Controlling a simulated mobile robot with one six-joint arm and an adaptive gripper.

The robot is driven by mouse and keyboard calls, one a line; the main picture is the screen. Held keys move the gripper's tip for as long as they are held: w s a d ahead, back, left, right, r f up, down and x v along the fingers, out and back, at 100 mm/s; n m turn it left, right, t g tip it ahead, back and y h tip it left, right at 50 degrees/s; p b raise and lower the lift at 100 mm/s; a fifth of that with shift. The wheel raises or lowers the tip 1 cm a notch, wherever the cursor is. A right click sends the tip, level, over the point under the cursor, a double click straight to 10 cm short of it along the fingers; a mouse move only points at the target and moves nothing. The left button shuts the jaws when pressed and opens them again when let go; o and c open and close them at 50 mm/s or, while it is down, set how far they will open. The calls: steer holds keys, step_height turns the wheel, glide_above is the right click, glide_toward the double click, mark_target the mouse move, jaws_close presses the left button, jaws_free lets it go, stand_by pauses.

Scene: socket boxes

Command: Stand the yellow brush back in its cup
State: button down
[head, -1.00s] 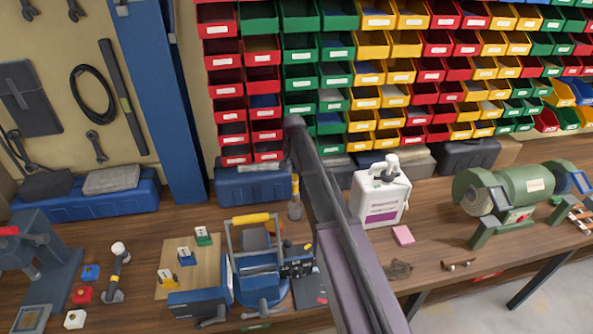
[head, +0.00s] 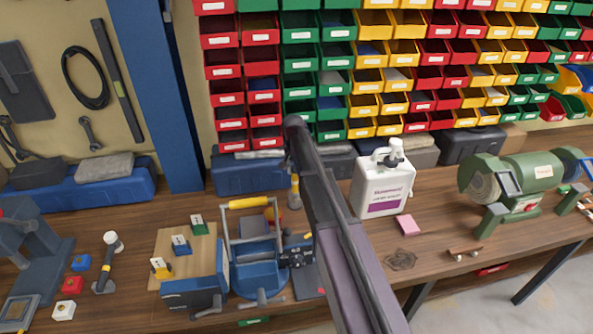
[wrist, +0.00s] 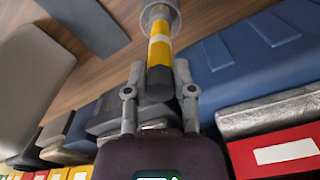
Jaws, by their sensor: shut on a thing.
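The yellow brush (wrist: 160,52) has a dark end and a pale band. In the wrist view its dark end lies between the fingers of my gripper (wrist: 158,82), which is shut on it. The far end of the brush meets the round grey cup (wrist: 172,10) at the top edge; it appears to be inside the rim, but how deep is hidden. In the head view the brush (head: 295,185) looks upright over the cup (head: 294,203), behind the blue vise. My arm hides most of the gripper there.
A white bottle (head: 382,186) stands right of my arm. A blue vise (head: 256,265) with a yellow-gripped handle is in front of the cup. Blue boxes (head: 245,178) line the back under the bins (head: 300,88). A pink block (head: 409,225) lies on the bench.

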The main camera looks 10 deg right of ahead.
steer(key=shift+f, duration=0.2)
steer(key=shift+c, duration=1.9)
jaws_free()
steer(key=s+d+n, duration=0.1)
steer(key=s+n, duration=0.5)
steer(key=s, duration=2.3)
